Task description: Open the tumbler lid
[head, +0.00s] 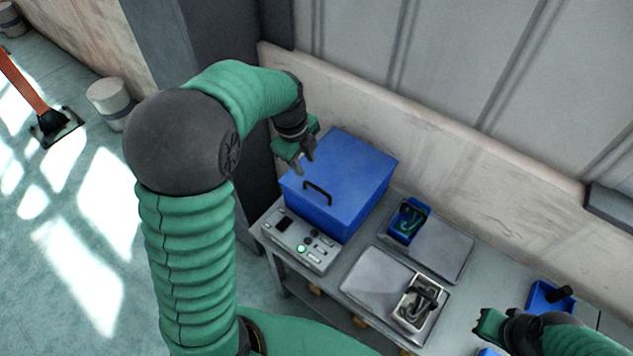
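The tumbler is a blue box (326,218) at the left end of the grey bench. Its flat blue lid (347,163) lies closed on top. A black bar handle (318,189) shows at the front edge. My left gripper (302,166) hangs fingers-down over the back-left part of the lid, above and behind the handle, with its fingers apart and nothing between them. Whether it touches the lid is unclear. My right gripper (488,325) is at the lower right over the bench; its fingers are hard to make out.
A grey control panel (301,242) with a green button adjoins the box's front. To the right are a small blue bin (409,219), a metal tray with dark parts (417,303) and another blue bin (547,297). A wall runs behind the bench.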

